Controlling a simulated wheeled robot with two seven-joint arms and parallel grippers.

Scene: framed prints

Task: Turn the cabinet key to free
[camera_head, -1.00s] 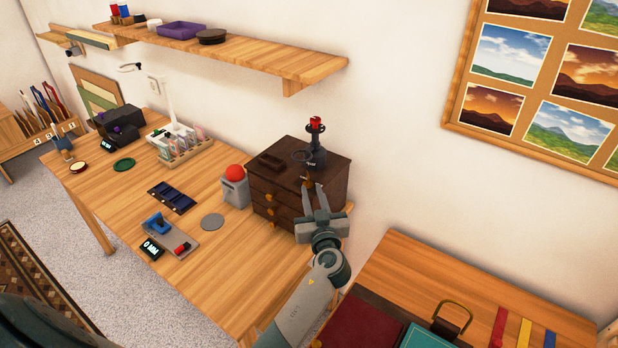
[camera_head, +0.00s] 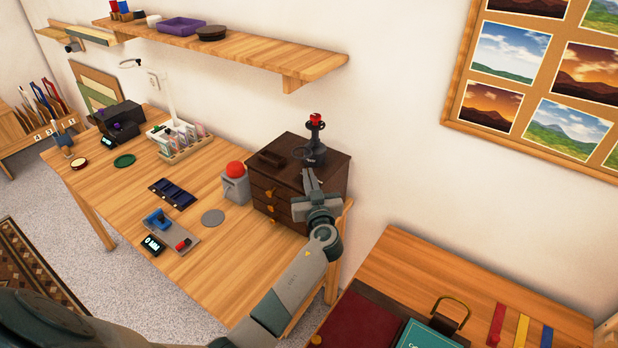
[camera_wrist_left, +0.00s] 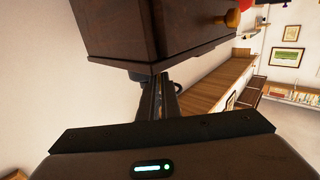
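The dark brown cabinet (camera_head: 284,205) stands at the right end of the wooden bench, with wooden knobs on its drawers. My left gripper (camera_head: 309,177) is at the cabinet's front right part, its fingers close together and pointing up toward its top. In the left wrist view the fingers (camera_wrist_left: 159,92) look shut beside a lower edge of the cabinet (camera_wrist_left: 165,32), with nothing clearly between them. I cannot make out the key; the gripper hides part of the cabinet front. My right gripper is not in view.
A black stand with a red top (camera_head: 315,138) is on the cabinet. A grey box with a red dome (camera_head: 235,183) stands left of it. A shelf (camera_head: 250,60) hangs above. A lower table with books (camera_head: 365,325) is at the front right.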

